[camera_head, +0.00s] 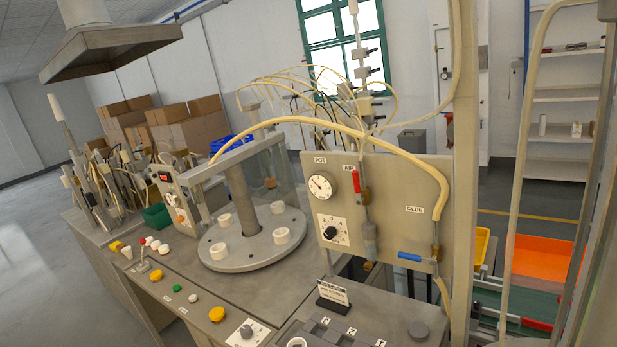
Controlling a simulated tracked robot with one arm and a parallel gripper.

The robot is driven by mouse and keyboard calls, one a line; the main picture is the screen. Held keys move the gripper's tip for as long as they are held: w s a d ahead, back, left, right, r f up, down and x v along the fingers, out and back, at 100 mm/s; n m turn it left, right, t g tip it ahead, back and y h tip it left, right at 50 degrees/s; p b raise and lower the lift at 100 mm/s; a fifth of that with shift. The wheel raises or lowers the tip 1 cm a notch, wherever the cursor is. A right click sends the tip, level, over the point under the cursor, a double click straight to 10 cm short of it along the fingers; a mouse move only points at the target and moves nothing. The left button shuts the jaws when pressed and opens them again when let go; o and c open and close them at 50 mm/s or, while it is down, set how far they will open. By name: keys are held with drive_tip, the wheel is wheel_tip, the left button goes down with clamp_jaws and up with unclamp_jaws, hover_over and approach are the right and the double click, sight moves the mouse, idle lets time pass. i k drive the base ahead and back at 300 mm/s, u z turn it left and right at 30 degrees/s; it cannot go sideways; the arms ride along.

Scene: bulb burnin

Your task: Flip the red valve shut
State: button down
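The red valve handle (355,183) is on the grey upright panel (390,200), just below the "AIR" label. It points roughly up and down, in line with the thin vertical pipe it sits on. A blue valve handle (409,256) lies nearly level, across the line of the hose at the panel's lower right, below the "GLUE" label. My gripper does not show in this view, so its opening and its distance from the valve cannot be seen.
A pressure gauge (321,185) and a black knob (331,232) sit left of the red valve. A pale hose (330,127) arches over the panel. A round turntable (252,248) stands left. A metal post (465,180) rises at the panel's right.

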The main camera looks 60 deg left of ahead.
sight(355, 174)
drive_tip(key=u, duration=0.4)
drive_tip(key=i, duration=0.8)
drive_tip(key=u, duration=0.55)
drive_tip(key=k, duration=0.9)
drive_tip(key=u, duration=0.2)
drive_tip(key=i, duration=0.9)
drive_tip(key=z, duration=0.1)
